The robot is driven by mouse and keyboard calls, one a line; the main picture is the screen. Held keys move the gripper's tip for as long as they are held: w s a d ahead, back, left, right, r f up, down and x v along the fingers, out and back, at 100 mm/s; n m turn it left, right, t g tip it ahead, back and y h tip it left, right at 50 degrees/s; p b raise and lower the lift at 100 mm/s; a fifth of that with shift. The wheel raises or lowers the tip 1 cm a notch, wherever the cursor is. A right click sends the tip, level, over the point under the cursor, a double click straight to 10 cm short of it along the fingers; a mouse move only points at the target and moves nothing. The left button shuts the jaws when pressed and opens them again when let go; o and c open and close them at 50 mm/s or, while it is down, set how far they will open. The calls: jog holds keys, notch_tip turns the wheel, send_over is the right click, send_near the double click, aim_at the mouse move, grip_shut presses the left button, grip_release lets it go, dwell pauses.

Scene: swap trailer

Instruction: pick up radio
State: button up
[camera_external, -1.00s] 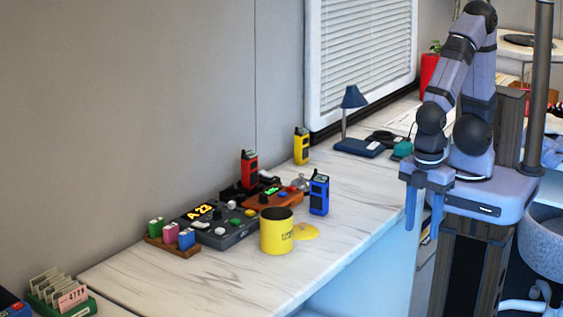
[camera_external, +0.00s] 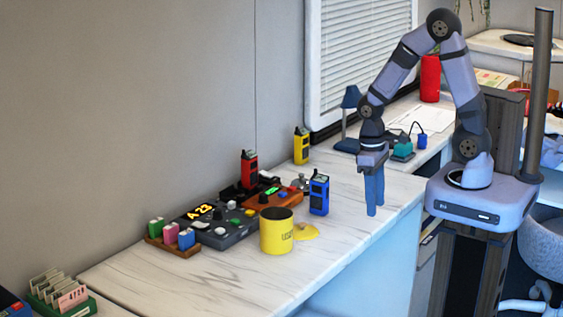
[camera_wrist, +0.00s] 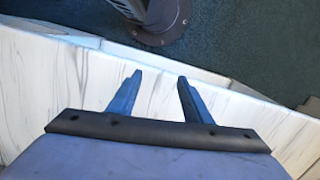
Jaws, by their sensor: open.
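A blue radio (camera_external: 319,194) stands upright on the marble counter, right of the yellow mug. A red radio (camera_external: 249,168) stands upright further back, in or behind a dark holder. A yellow radio (camera_external: 301,146) stands upright near the wall. My gripper (camera_external: 373,208) points down over the counter's front edge, to the right of the blue radio and apart from it. In the wrist view its two blue fingers (camera_wrist: 158,85) are spread with nothing between them; no radio shows there.
A dark control box (camera_external: 217,226) and an orange box (camera_external: 272,197) lie behind. A blue lamp (camera_external: 350,100) stands at the back. The front counter is clear.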

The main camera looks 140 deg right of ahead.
aim_at(315, 191)
jog(key=shift+m+h, duration=0.6)
jog(key=shift+m, duration=0.2)
jog(key=s+d, duration=0.2)
jog(key=d, duration=0.1)
jog(key=s+d+f, duration=0.1)
jog(key=d, duration=0.1)
jog(key=shift+s+d, duration=0.1)
jog(key=shift+s, duration=0.15)
jog(key=d+r+h, duration=0.1)
jog(key=d, duration=0.3)
jog(key=d+r+h, duration=0.1)
jog(key=d+h, duration=0.1)
jog(key=d, duration=0.2)
jog(key=d+r+h, duration=0.1)
jog(key=d, duration=0.3)
jog(key=shift+w+r+h, duration=0.3)
jog(key=shift+w+r, duration=0.05)
jog(key=shift+w+p+x, duration=0.2)
jog(key=shift+p+x, duration=0.3)
jog(key=shift+x, duration=3.15)
jog(key=shift+d, duration=0.1)
jog(key=shift+r, duration=0.1)
grip_shut()
notch_tip(315, 191, up, 10)
